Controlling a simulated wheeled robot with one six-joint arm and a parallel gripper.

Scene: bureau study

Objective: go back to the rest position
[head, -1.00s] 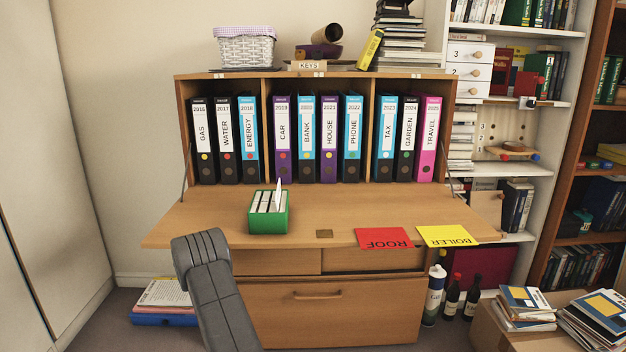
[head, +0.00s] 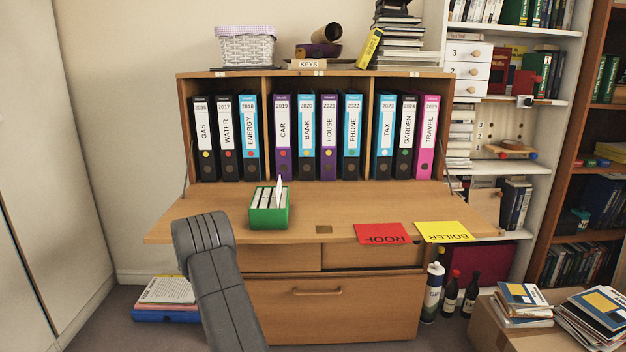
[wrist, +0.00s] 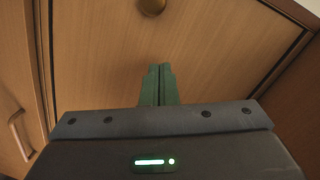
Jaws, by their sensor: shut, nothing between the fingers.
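My gripper (wrist: 159,72) shows in the wrist view with its two green-grey fingers together and nothing between them. It is in front of a wooden panel (wrist: 100,60), with a round knob (wrist: 152,6) at the top and a bar handle (wrist: 19,130) at the left. In the head view my grey arm rises in front of the bureau's left side; the gripper itself is not visible there. The bureau (head: 370,315) has its flap (head: 210,205) down, and a row of labelled binders (head: 329,138) stands in its compartments.
On the flap are a green card box (head: 269,218), a red ROOF folder (head: 380,234) and a yellow BOILER folder (head: 446,232). Bottles (head: 451,296) and a cardboard box (head: 485,325) stand on the right. Papers on a blue folder (head: 165,315) lie on the floor at left.

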